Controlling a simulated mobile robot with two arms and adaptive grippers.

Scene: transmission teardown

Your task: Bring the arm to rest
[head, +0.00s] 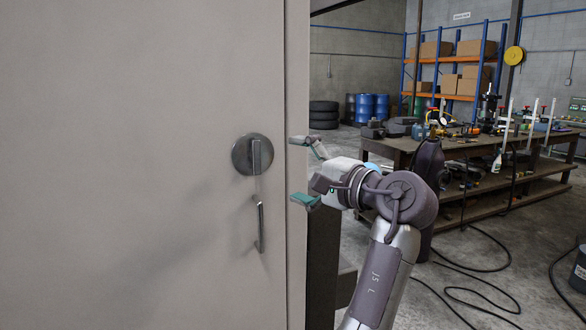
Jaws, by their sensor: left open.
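My left gripper (301,170) is in the middle of the head view, its arm rising from the bottom. Its two greenish fingertips are spread apart, one above the other, and point left. Nothing is between them. The gripper is at the right edge of a large pale grey door or cabinet panel (110,170). A round metal disc with an upright lever (252,154) and a vertical bar handle (260,228) are on the panel, left of the fingertips. The fingers appear apart from both; their distance from the panel edge is unclear. My right gripper does not show.
A long workbench (480,150) with many tools and parts stands behind my arm at right. Blue shelving with boxes (454,65), blue barrels (372,107) and stacked tyres (323,115) are at the back. A black cable (470,265) winds over the floor at lower right.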

